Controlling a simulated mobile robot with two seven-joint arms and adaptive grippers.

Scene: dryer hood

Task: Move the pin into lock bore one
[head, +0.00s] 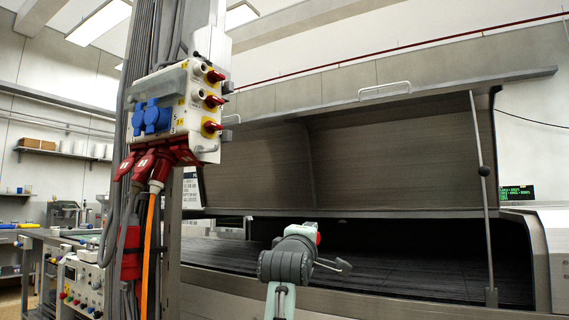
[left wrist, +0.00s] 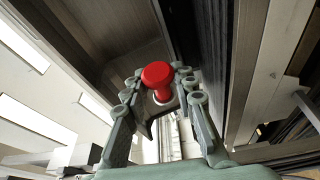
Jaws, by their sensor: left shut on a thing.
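The pin (left wrist: 158,76) has a round red head and shows between the fingers of my left gripper (left wrist: 161,88) in the left wrist view. The fingers are closed in on it from both sides. A pale ring shows just under the red head; the rest of the pin is hidden. In the head view my grey-green arm rises at the bottom middle in front of the dryer opening, with a small red spot at its upper right that may be the pin. I cannot make out lock bore one in either view. My right gripper is out of view.
The dryer hood (head: 400,150) stands raised above a dark slatted bed (head: 430,283). A thin prop rod (head: 486,230) with a black knob stands at the right. A post with a socket box (head: 175,112) and hanging cables stands at the left, beside a workbench.

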